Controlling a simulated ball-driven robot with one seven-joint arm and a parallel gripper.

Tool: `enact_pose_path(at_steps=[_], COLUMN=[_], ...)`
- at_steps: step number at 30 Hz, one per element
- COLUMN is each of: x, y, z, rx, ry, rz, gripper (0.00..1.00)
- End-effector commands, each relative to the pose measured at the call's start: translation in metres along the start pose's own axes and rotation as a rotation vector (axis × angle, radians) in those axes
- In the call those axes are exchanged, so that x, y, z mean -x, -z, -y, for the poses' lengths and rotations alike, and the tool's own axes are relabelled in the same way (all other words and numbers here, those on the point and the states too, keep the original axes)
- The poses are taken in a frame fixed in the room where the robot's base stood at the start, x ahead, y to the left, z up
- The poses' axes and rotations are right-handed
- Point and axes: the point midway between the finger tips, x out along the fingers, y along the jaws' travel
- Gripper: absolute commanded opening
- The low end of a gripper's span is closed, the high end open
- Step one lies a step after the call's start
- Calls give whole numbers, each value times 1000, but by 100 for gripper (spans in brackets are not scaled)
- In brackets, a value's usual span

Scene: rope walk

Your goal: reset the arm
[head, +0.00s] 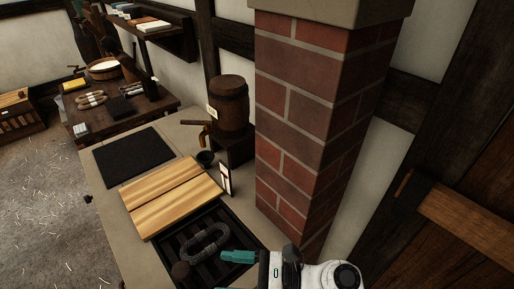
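My gripper (224,273) is at the bottom of the head view, with its white wrist to the right. Its two teal fingers point left and stand apart, with nothing seen between them. The lower finger is mostly cut off by the picture's edge. The fingers are over or beside the right part of a dark slatted tray (178,244). A grey coil of rope (206,243) lies in the tray, left of the upper finger. Contact between them cannot be told.
A brick pillar (305,110) rises close behind my arm. The counter holds a striped wooden board (172,194), a black mat (133,151), a small dark cup (205,158), a white-faced stand (226,179) and a barrel (232,104). A wooden beam (470,219) is at right.

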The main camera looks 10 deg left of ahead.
Motion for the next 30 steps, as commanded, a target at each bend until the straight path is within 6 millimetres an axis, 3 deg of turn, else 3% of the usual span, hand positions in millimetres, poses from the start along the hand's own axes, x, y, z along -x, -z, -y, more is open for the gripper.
enact_pose_path(at_steps=[4,8,12,18,24,27,30], x=[5,30,84,178,273,310,335], y=[7,37,84,131,141,134,126], z=[-2,-12,-33,-76,-136,-165,-188], rx=[36,204,501,871,1094,1138,1152], ry=[7,27,-2,-209,-585,-783,-938], rz=[-31,-174,-451,-860,-1185,-1279,-1328], gripper=[68,68,68,68,68,68,68])
